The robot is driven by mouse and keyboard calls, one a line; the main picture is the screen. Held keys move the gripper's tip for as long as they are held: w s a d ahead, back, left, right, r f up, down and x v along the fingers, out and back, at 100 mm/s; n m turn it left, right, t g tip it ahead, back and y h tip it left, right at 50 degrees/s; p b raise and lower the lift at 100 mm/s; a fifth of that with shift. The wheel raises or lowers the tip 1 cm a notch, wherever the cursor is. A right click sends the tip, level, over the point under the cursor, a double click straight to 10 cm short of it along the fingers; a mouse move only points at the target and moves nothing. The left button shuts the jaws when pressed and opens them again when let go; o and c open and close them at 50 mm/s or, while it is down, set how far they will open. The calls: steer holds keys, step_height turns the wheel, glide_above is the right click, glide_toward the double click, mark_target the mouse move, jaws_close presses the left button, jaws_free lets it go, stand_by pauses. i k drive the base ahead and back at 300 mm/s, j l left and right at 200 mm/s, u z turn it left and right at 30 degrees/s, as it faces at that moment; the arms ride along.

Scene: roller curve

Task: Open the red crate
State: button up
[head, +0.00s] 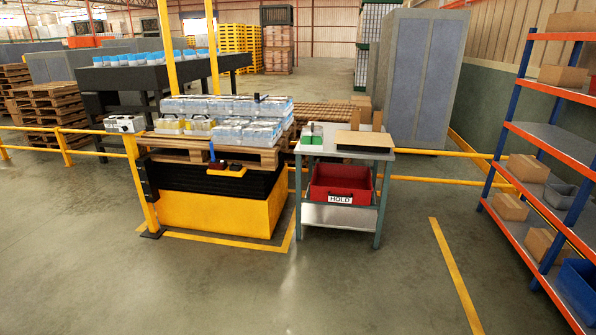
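The red crate (341,181) sits under the top of a small grey workbench (330,153), above its bottom shelf (338,216). A white label reading HOLD (340,199) is on its front face. The tabletop overhangs it and shades its upper part. A darker red area shows behind the front rim, but I cannot tell whether this is a lid or the inside. My gripper is not in view.
A pallet of wrapped packs (215,122) stands on a yellow-and-black lift (215,213) just left of the bench. Yellow rails (435,153) run behind. An orange-and-blue rack (560,150) with cartons is at the right. The floor (370,285) in front is clear.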

mark_target(330, 184)
steer(key=i, duration=3.3)
steer(key=i+z, duration=0.2)
steer(key=i, duration=0.25)
steer(key=i+j+z, duration=0.2)
steer(key=i, duration=0.25)
